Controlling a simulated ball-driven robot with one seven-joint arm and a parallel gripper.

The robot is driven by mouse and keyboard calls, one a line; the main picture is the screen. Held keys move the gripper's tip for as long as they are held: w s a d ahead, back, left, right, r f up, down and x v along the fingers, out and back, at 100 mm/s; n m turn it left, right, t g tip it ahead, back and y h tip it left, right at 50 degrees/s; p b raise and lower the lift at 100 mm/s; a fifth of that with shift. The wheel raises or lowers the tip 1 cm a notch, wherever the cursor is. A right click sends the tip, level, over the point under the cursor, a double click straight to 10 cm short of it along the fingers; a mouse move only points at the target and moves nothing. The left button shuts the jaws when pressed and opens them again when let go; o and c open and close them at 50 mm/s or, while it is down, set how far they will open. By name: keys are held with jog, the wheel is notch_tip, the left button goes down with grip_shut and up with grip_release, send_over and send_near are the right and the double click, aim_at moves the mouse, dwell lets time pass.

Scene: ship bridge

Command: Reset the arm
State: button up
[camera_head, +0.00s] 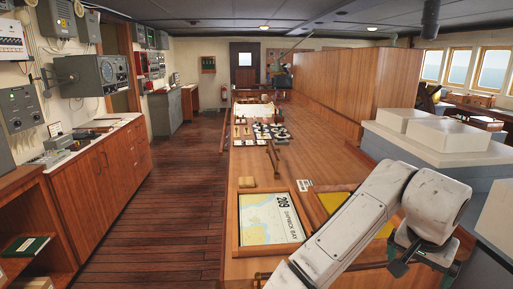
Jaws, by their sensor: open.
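My white arm rises from the bottom edge at the lower right and bends at an elbow, its end folded down. My gripper (424,258) is the dark part under the white end link, over the right side of the long wooden console (210,262). It is open and I see nothing held in it. The fingertips are small and partly hard to make out against the dark shapes behind.
A framed chart (270,219) and a yellow panel (333,203) lie on the console near my arm. Pale grey boxes (450,135) stand to the right. A wooden cabinet (115,165) lines the left wall. The plank floor (165,200) between cabinet and console is clear.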

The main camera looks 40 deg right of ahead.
jog(key=w+a+f+n+t+h, duration=0.25)
jog(key=w+f+n, duration=0.3)
jog(key=n, duration=0.35)
jog(key=s+a+f+n+y, duration=0.15)
jog(key=a+f+n, duration=0.25)
jog(key=a+f, duration=0.4)
jog(key=s+a+f+n+g+y, duration=0.1)
jog(key=s+a+f+y, duration=0.1)
jog(key=s+a+f, duration=0.3)
jog(key=s+a+f+n+g+y, duration=0.1)
jog(key=s+a+f+n+y, duration=0.1)
jog(key=s+a+f, duration=0.3)
jog(key=a+f+y, duration=0.1)
jog(key=a+f, duration=0.2)
jog(key=a, duration=0.2)
jog(key=shift+f+n, duration=0.3)
jog(key=shift+d, duration=0.1)
